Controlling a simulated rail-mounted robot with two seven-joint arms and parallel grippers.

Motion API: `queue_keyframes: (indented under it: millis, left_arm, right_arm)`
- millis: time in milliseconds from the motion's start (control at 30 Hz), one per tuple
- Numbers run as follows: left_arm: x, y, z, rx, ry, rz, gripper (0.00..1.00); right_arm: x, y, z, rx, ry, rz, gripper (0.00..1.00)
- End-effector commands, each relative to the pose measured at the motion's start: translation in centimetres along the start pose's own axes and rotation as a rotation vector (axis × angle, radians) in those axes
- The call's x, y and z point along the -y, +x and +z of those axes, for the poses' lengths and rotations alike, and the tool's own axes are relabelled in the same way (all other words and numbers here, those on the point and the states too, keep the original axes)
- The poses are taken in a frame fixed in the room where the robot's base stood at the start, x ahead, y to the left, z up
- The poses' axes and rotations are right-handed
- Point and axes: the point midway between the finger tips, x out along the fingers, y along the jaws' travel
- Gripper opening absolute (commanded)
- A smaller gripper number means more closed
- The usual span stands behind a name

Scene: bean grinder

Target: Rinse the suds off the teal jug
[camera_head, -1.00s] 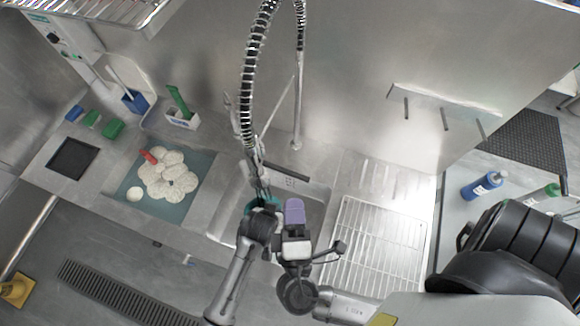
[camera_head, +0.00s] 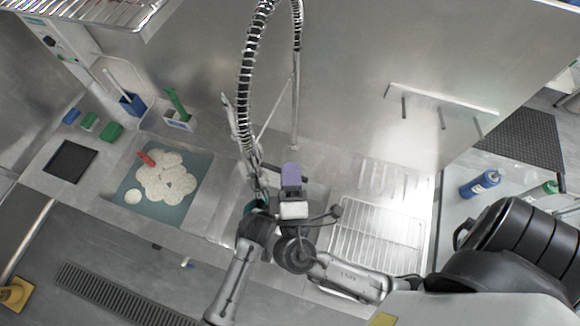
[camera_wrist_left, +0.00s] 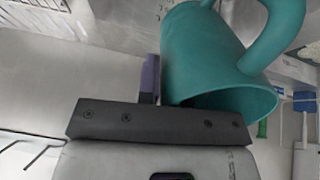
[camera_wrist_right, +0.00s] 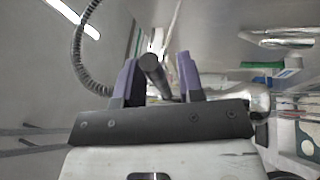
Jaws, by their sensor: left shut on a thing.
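The teal jug (camera_head: 254,205) is over the sink (camera_head: 316,196), largely hidden by my arms and the hanging sprayer in the head view. In the left wrist view the jug (camera_wrist_left: 205,58) is tilted, its wide mouth facing down and its handle at upper right. My left gripper is shut on the jug; one purple finger (camera_wrist_left: 150,78) shows against its side. I see no clear suds on it. My right gripper (camera_head: 291,174) is open beside the sprayer (camera_head: 257,165). In the right wrist view a dark cylindrical part (camera_wrist_right: 152,70) shows between its spread purple fingers, with gaps on both sides.
A coiled hose (camera_head: 247,75) hangs from above, beside an upright pipe (camera_head: 296,95). A wire rack (camera_head: 378,245) lies right of the sink. A teal mat (camera_head: 190,205) with pale round pieces lies left. A steel wall (camera_head: 400,60) stands behind.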

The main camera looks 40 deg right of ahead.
Motion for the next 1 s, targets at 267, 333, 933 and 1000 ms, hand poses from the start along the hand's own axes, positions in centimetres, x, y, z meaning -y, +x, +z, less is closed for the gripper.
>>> queue_keyframes:
  millis: [267,333,933,1000]
  left_arm:
    - [0.00,-0.02,-0.03,-0.001,0.000,0.000,0.00]
    - [0.00,-0.02,-0.03,-0.001,0.000,0.000,0.00]
    - [0.00,-0.01,-0.03,-0.001,0.000,0.000,0.00]
    - [0.00,-0.01,-0.03,-0.001,0.000,0.000,0.00]
  right_arm:
    - [0.00,-0.01,0.00,0.000,0.000,0.000,0.08]
    - [0.00,-0.02,0.00,0.000,0.000,0.000,0.01]
    - [-0.75,0.12,0.05,-0.019,-0.096,-0.045,0.00]
    - [-0.94,0.15,0.01,-0.026,-0.124,-0.055,0.00]
